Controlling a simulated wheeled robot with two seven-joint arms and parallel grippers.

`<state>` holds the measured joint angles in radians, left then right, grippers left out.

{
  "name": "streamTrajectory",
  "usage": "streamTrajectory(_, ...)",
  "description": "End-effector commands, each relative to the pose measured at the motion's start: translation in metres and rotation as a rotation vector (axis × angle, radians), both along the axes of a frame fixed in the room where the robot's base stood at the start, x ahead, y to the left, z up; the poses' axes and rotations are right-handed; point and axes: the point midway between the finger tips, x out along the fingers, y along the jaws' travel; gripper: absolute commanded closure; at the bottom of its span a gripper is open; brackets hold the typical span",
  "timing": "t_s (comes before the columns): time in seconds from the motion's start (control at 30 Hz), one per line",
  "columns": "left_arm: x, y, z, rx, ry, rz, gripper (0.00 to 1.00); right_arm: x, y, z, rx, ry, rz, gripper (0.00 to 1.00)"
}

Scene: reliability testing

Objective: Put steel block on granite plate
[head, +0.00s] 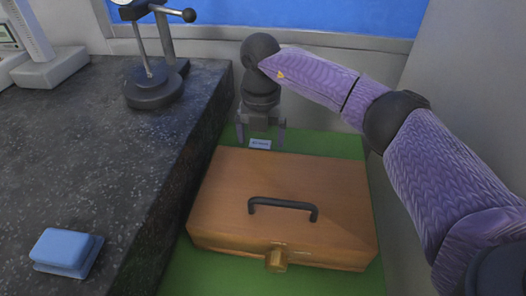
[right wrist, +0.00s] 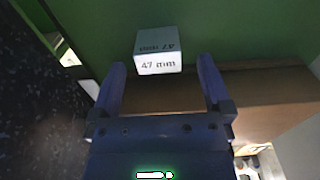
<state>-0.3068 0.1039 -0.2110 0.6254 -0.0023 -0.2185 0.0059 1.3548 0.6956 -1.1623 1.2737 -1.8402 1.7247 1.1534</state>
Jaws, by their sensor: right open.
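The steel block (head: 260,144) is a small pale block on the green surface behind the wooden case. In the right wrist view the block (right wrist: 158,52) shows "47 mm" printed on it. My right gripper (head: 261,135) is above and around the block's area in the head view. In the wrist view the open fingers (right wrist: 161,72) point toward the block, which lies just beyond their tips, with nothing between them. The dark speckled granite plate (head: 120,140) fills the left of the head view. My left gripper is not in view.
A closed wooden case (head: 230,180) with a black handle (head: 283,204) and a brass latch (head: 276,260) lies in front of the block. A blue block-like pad (head: 66,250) lies on the granite at front left. A gauge stand (head: 154,88) stands on the granite's far part.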

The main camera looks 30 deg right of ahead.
Motion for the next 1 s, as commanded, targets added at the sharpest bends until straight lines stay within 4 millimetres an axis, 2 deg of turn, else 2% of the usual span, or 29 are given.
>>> streamTrajectory(0.1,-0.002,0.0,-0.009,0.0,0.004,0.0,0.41,0.0,0.002,-0.025,-0.001,0.003,0.0,0.0)
streamTrajectory(0.2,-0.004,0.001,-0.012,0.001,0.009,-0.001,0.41,0.0,0.002,-0.042,0.0,0.003,-0.001,0.0)
streamTrajectory(0.4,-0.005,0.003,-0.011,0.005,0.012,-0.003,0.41,0.0,0.002,-0.042,-0.001,0.001,-0.001,0.0)
streamTrajectory(0.87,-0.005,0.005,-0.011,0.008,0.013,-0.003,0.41,0.0,0.002,-0.042,-0.001,0.001,-0.001,0.97)
streamTrajectory(1.0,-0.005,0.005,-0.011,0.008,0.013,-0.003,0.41,0.0,0.002,-0.042,0.0,0.0,-0.001,1.0)
